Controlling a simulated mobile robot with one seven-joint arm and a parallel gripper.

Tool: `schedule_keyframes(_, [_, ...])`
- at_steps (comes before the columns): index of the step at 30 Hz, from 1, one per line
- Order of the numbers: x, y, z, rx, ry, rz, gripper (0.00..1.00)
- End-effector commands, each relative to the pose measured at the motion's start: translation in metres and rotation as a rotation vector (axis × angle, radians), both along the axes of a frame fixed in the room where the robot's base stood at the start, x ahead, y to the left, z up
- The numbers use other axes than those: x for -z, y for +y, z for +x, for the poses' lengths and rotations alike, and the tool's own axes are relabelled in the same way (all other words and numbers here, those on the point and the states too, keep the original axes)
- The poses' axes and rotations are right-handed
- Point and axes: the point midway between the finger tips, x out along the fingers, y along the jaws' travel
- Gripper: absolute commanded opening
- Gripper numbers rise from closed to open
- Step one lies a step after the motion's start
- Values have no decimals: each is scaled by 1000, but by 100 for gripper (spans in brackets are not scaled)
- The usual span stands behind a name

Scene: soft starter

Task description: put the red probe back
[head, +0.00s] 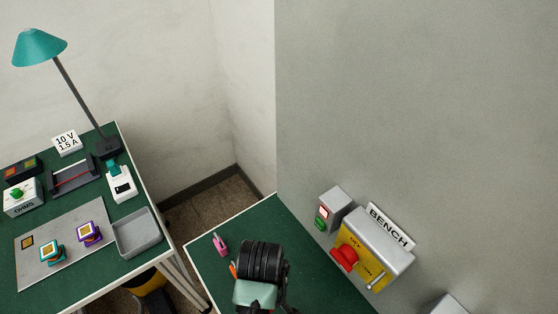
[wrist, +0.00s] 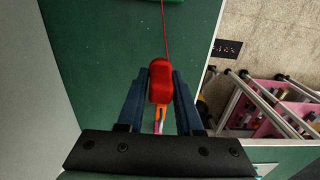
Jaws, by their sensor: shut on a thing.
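The red probe (wrist: 160,78) sits between the two dark blue fingers of my gripper (wrist: 160,88) in the wrist view. The fingers are shut on its rounded red body. A thin red lead runs from it up the picture, above a green bench top. In the head view my arm's dark wrist is over the near green bench (head: 310,245); it hides the fingertips and the probe. A dark stand (head: 74,178) with a red strip or line across it is on the left bench; I cannot tell whether it is the probe's place.
A pink object (head: 220,244) and an orange one (head: 233,270) lie by my arm. The left bench holds a grey tray (head: 137,232), a lamp (head: 40,47) and a meter (head: 120,184).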

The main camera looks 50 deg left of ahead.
Motion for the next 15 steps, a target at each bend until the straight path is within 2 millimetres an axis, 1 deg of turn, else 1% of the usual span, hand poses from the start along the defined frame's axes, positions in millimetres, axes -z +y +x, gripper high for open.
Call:
schedule_keyframes(1, [10,-1,-2,-3,4,-6,0])
schedule_keyframes(3, [23,-1,-1,-1,3,-5,0])
schedule_keyframes(6, [38,-1,-1,-1,2,-4,0])
schedule_keyframes(11, [53,0,-1,0,1,-2,0])
schedule_keyframes(15, [73,-1,-1,0,2,-3,0])
